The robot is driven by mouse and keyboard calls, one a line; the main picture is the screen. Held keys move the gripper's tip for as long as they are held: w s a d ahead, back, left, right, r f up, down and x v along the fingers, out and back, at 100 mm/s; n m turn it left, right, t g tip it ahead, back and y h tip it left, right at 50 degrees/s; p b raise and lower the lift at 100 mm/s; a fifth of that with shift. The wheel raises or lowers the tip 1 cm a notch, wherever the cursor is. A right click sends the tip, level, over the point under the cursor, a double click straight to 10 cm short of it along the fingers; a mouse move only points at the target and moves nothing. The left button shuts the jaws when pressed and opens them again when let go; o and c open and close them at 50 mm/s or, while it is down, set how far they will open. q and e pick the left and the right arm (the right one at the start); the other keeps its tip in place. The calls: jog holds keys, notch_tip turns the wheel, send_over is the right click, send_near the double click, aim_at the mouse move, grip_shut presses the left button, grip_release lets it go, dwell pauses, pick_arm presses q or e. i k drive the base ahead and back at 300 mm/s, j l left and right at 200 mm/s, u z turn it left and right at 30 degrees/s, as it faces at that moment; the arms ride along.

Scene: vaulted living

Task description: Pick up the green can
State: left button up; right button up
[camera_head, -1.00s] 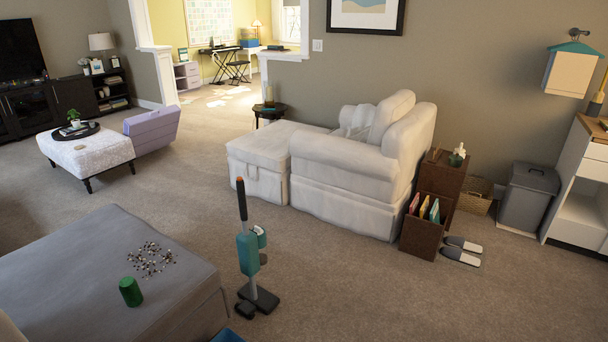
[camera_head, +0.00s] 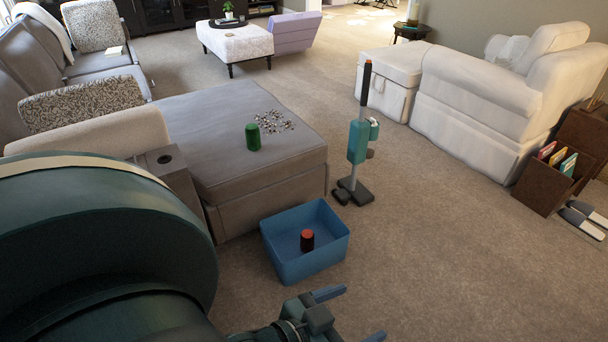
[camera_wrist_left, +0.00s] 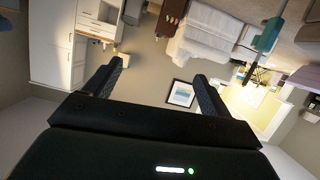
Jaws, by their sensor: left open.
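The green can (camera_head: 253,136) stands upright on the grey chaise section of the sofa (camera_head: 200,125), beside a scatter of small dark and light bits (camera_head: 274,122). My left gripper (camera_head: 352,314) is at the bottom of the head view, open, nearer to me than the blue bin and well short of the can. In the left wrist view my left gripper (camera_wrist_left: 158,82) also shows open, with nothing between its fingers. The can is not seen in that view. My left arm covers the lower left of the head view. My right gripper is not seen.
A blue bin (camera_head: 316,266) with a dark, red-topped can (camera_head: 307,240) inside stands on the carpet in front of the chaise. A teal upright vacuum (camera_head: 358,142) stands right of the chaise. Open carpet (camera_head: 450,230) lies to the right, before the white armchair (camera_head: 480,85).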

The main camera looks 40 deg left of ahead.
aim_at(252, 130)
jog(key=l, duration=0.1)
jog(key=u, duration=1.75)
jog(key=i+z, duration=0.45)
jog(key=i+j+z, duration=0.1)
jog(key=i+z, duration=0.3)
jog(key=i+j+z, duration=0.35)
jog(key=j, duration=0.2)
jog(key=i+j+z, duration=0.15)
jog(key=j, duration=0.2)
